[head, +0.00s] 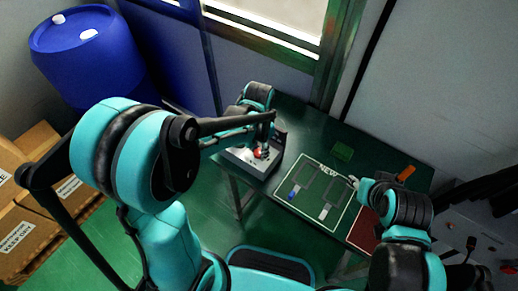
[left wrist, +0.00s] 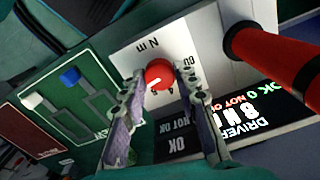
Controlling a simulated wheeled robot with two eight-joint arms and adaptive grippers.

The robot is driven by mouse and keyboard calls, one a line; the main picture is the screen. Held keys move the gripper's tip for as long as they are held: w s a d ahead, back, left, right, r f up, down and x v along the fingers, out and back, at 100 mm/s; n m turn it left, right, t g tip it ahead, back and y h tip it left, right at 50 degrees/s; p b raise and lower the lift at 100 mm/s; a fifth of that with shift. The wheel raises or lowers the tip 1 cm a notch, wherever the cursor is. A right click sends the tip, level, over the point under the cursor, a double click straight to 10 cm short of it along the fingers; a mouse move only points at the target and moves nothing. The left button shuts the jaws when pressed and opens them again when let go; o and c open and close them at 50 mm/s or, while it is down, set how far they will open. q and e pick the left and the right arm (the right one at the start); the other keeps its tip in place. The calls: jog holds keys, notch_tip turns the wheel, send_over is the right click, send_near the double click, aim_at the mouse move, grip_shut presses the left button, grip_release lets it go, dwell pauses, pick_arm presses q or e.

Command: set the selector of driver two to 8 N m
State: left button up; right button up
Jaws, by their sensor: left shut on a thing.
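The red selector knob (left wrist: 158,73) sits on a white panel marked "N m" with a printed number scale in the left wrist view. A white mark shows on the knob's lower edge; the number it points at is unclear. My left gripper (left wrist: 162,82) is shut on the knob, one finger on each side. A dark display (left wrist: 262,115) beside it shows "DRIVER" and a large 8, partly cut off. In the head view the tester (head: 245,162) stands at the table's left end with my left gripper (head: 262,147) over it. My right gripper (head: 354,183) is over the table; its jaws are too small to judge.
A red cylinder (left wrist: 280,58) rises close beside the panel. A mat marked "NEW" (head: 312,208) holds grey outlined shapes and a blue piece.

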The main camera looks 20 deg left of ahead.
pick_arm(q)
jog(key=o, duration=1.2)
jog(key=shift+c, duration=0.2)
notch_tip(320, 180, up, 12)
jog(key=n+t, duration=0.7)
send_near(257, 153)
jog(key=s+a+r, duration=0.4)
jog(key=shift+a+r, duration=0.2)
jog(key=shift+r, duration=0.15)
